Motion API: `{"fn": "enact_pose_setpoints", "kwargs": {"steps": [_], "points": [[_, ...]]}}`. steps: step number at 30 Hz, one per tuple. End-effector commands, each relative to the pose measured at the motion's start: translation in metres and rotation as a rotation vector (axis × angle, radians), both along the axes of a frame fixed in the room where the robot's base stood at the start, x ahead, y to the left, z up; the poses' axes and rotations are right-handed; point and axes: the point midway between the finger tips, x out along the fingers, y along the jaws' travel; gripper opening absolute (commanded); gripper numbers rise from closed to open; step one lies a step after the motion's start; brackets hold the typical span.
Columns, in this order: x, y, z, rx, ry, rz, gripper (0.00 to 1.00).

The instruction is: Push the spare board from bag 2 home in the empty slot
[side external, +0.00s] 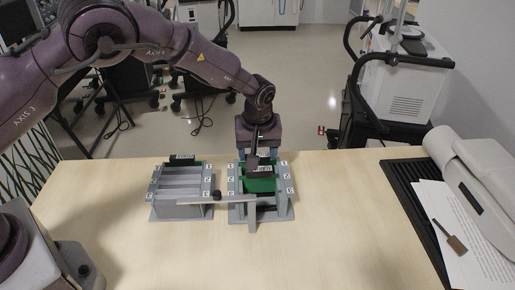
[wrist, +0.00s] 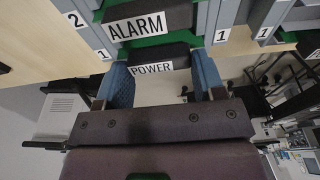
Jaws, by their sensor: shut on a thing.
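My gripper (wrist: 162,68) is shut on the board labelled POWER (wrist: 152,68), one blue finger at each end of its dark top edge. In the side view my gripper (side external: 262,150) is over the back of the right grey rack (side external: 247,213), pointing down. The POWER board is at the rack's slot end marked 1; how deep it sits is hidden. A green board labelled ALARM (wrist: 136,27) stands next to it, in front in the side view (side external: 260,185). No bag marked 2 can be made out.
A second grey rack (side external: 182,208) stands to the left with a dark-topped board (side external: 182,158) at its back. A grey bar with a dark knob (side external: 217,196) spans between the racks' fronts. The wooden table (side external: 340,230) is clear to the right, up to a black mat with papers.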

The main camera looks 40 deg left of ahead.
Motion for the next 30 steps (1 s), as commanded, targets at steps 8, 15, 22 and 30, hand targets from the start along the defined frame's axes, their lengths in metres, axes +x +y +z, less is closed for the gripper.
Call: {"fn": "enact_pose_setpoints", "kwargs": {"steps": [8,15,22,30], "points": [[0.0,0.0,0.0,-0.001,-0.001,0.0,0.4],[0.0,0.0,0.0,0.0,0.0,0.0,0.93],[0.0,0.0,0.0,0.0,0.0,0.0,0.93],[0.0,0.0,0.018,-0.001,-0.002,0.0,0.93]]}}
